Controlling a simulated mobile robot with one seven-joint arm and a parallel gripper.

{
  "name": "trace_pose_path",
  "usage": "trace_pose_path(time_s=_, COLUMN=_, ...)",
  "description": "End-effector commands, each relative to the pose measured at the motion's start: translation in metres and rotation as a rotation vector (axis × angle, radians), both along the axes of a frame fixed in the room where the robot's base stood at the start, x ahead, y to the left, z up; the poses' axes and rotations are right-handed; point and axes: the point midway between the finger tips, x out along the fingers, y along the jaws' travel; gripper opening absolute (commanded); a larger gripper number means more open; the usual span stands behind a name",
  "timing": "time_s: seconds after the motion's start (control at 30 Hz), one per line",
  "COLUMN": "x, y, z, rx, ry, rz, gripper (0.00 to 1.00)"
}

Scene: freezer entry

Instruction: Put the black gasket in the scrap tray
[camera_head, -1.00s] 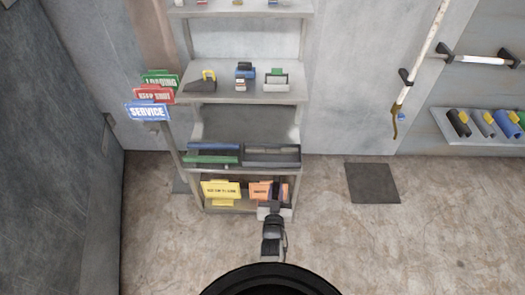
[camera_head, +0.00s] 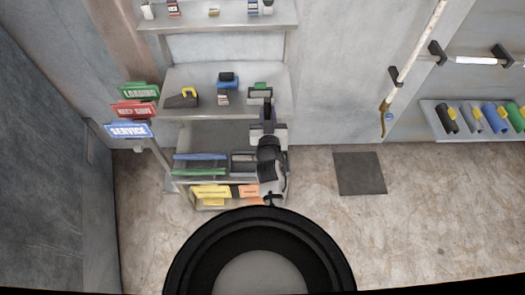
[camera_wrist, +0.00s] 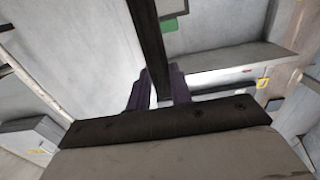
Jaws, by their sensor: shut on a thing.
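My gripper (camera_wrist: 158,88) has purple fingers and is shut on a long dark strip, which looks like the black gasket (camera_wrist: 148,38). The strip runs up and away from the fingers in the wrist view. In the head view my gripper (camera_head: 268,118) is raised in front of the right side of the shelf unit, below the green-topped item (camera_head: 260,90). The strip is hard to separate from the gripper there. A lower shelf holds a green strip (camera_head: 199,169), a blue strip (camera_head: 200,157) and a dark tray (camera_head: 243,158). I cannot tell which container is the scrap tray.
The middle shelf (camera_head: 205,108) bears a yellow-and-black item (camera_head: 183,97) and a blue-topped item (camera_head: 228,80). Yellow (camera_head: 211,194) and orange (camera_head: 248,191) labels show at the bottom. Signs (camera_head: 130,130) stand left. The floor right is open around a dark mat (camera_head: 359,173).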

Motion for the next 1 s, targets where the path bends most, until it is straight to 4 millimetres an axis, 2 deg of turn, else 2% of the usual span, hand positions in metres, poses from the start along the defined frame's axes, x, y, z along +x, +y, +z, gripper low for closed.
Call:
trace_pose_path(time_s=0.03, x=0.0, y=-0.002, z=-0.017, rx=0.0, ry=0.004, rz=-0.004, gripper=0.0)
trace_pose_path(time_s=0.1, x=0.0, y=-0.003, z=-0.036, rx=0.002, ry=0.003, rz=-0.006, gripper=0.0)
trace_pose_path(time_s=0.5, x=0.0, y=-0.002, z=-0.12, rx=0.001, ry=0.0, rz=-0.003, gripper=0.0)
trace_pose_path(time_s=0.6, x=0.0, y=-0.001, z=-0.134, rx=0.001, ry=0.0, rz=-0.002, gripper=0.0)
trace_pose_path(time_s=0.83, x=0.0, y=0.0, z=-0.152, rx=0.001, ry=-0.001, rz=0.0, gripper=0.0)
trace_pose_path(time_s=1.0, x=0.0, y=-0.001, z=-0.176, rx=0.001, ry=0.0, rz=-0.001, gripper=0.0)
